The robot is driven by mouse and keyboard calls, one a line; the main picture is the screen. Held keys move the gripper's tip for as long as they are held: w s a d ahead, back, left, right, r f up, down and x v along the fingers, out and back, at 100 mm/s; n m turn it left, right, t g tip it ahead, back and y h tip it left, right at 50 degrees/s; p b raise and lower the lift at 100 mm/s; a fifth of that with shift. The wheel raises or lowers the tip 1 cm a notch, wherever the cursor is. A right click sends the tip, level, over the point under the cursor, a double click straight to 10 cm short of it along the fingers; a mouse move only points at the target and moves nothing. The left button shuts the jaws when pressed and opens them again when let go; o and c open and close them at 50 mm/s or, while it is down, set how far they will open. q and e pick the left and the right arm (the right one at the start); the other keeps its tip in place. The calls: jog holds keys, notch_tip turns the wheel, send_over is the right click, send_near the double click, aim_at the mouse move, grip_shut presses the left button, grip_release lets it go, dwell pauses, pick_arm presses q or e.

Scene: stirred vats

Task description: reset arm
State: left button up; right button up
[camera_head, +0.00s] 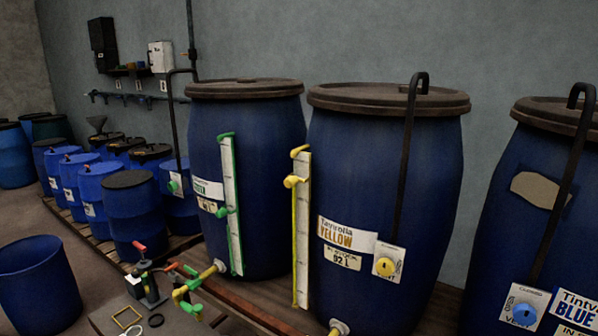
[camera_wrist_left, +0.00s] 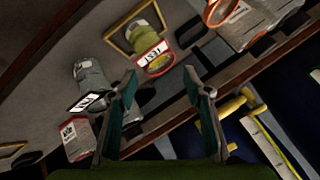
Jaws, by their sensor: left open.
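My left gripper (camera_wrist_left: 162,84) shows in the left wrist view, its two teal-and-grey fingers spread apart with nothing between them. It is above or in front of a dark surface with small labelled bottles; the gap to them is hard to judge. No arm or gripper can be made out with certainty in the head view. My right gripper is in neither view.
Blue vats labelled yellow (camera_head: 335,190) and blue (camera_head: 530,220) stand along the wall, beside another vat (camera_head: 250,130). A yellow valve (camera_head: 295,181) sticks out. An open blue barrel (camera_head: 38,285) stands left. A yellow-green bottle (camera_wrist_left: 143,37) lies near my left fingers.

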pick_arm(q)
jog(key=s+a+f+n+g+y, duration=0.1)
jog(key=s+a+f+n, duration=0.15)
jog(key=s+f, duration=0.35)
jog(key=s+a+f+n+g, duration=0.15)
jog(key=s+a+f, duration=0.25)
jog(key=s, duration=0.4)
jog(key=s+a+f+n+g+y, duration=0.1)
jog(key=s+a+f+g, duration=0.15)
jog(key=s+f, duration=0.35)
jog(key=s+a+f+n+g, duration=0.1)
jog(key=s+a+f+n, duration=0.1)
jog(key=s, duration=0.8)
jog(key=s+a+f+n+g, duration=0.1)
jog(key=s+a+f+n, duration=0.1)
jog(key=s, duration=0.8)
jog(key=shift+s+a+f+n+y, duration=0.3)
jog(key=shift+s+a+f+y, duration=0.15)
jog(key=shift+a, duration=0.8)
